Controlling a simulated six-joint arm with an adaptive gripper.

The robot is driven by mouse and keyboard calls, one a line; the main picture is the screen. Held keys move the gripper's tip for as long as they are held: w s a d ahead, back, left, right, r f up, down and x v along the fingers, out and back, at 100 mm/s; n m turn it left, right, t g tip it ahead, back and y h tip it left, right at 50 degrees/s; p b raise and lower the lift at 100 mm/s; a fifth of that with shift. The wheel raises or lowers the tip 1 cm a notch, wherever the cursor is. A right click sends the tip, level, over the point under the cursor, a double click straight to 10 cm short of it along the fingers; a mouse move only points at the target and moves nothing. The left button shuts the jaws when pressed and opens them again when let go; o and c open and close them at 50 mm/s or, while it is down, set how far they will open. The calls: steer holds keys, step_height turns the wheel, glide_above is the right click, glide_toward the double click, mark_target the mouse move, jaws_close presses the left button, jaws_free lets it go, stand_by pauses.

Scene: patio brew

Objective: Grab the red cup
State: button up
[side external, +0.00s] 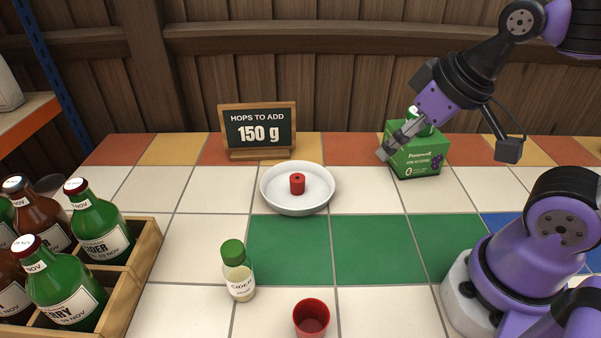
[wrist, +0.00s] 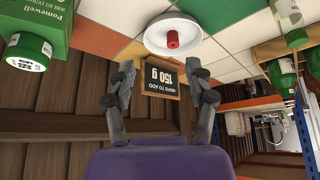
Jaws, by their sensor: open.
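The red cup (side external: 311,318) is upright with its open mouth up, at the near edge of the side external view, its lower part cut off. It does not show in the wrist view. My gripper (side external: 394,142) is high at the right back, in front of the green box, well away from the cup. In the wrist view its two fingers (wrist: 162,75) are spread apart with nothing between them. A small red cylinder (side external: 297,184) with a dark hole in its top is a different thing; it sits in the white dish (side external: 273,199) and shows in the wrist view (wrist: 172,39).
A wooden crate (side external: 147,250) of bottles is at the left. The green box (side external: 418,163) and a sign (side external: 258,130) reading "150 g" are at the back. The green tiles (side external: 375,250) are clear.

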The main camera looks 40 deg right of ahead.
steer(key=o, duration=0.5)
steer(key=shift+c, duration=0.2)
steer(key=n+g, duration=0.6)
glide_above(311, 320)
steer(key=a, duration=0.1)
step_height(311, 320, down, 7)
steer(key=f, duration=0.3)
steer(key=shift+s+f, duration=0.2)
steer(key=shift+s, duration=0.05)
steer(key=shift+s+f, duration=0.15)
steer(key=shift+f, duration=1.35)
steer(key=shift+s+f, duration=0.15)
steer(key=shift+f, duration=1.3)
